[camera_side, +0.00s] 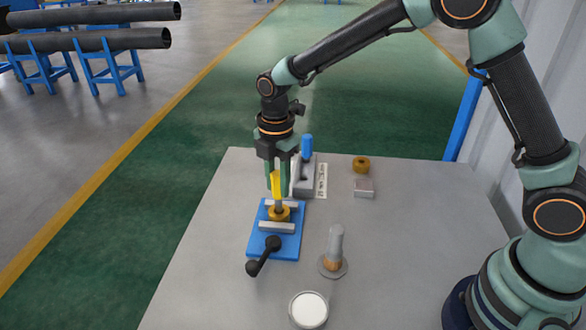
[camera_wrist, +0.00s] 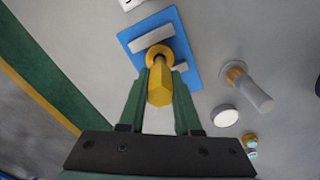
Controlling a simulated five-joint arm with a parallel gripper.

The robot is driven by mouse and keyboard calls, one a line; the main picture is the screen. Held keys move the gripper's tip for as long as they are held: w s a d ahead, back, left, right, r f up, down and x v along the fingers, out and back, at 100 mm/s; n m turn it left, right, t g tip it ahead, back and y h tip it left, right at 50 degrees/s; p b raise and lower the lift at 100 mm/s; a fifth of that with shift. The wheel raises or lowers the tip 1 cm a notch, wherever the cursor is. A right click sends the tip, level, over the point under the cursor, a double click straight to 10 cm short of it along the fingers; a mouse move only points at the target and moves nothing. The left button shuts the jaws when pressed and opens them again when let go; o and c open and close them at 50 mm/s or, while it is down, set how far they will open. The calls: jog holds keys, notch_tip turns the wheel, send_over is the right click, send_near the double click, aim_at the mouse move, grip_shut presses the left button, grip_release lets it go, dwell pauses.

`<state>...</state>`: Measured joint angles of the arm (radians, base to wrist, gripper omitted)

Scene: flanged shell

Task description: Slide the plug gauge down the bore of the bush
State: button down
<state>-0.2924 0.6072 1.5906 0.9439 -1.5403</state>
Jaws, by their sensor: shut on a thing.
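The plug gauge has a yellow handle (camera_side: 276,184), six-sided in the wrist view (camera_wrist: 160,88). My gripper (camera_side: 278,188) is shut on this handle, one green finger on each side, and holds the gauge roughly upright. A short grey length of the gauge shows below the handle. The brass-coloured bush (camera_side: 286,214) is clamped between the grey jaws of a blue vise (camera_side: 288,246). The gauge stands over the bush, its lower end at the bush's top. I cannot tell how far it is in the bore. In the wrist view, the handle partly hides the bush (camera_wrist: 153,50).
The vise's black handle (camera_side: 264,256) sticks out at the front. A grey cylinder on a copper-coloured base (camera_side: 334,250) and a white round dish (camera_side: 308,309) stand nearby. A blue-topped grey fixture (camera_side: 306,172) and a brass ring (camera_side: 361,164) are behind. The table's right is clear.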

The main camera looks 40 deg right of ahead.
jog(key=shift+f, duration=1.35)
jog(key=c, duration=0.5)
grip_release()
notch_tip(320, 180, up, 12)
jog(key=shift+f, duration=0.1)
jog(key=shift+r, duration=0.2)
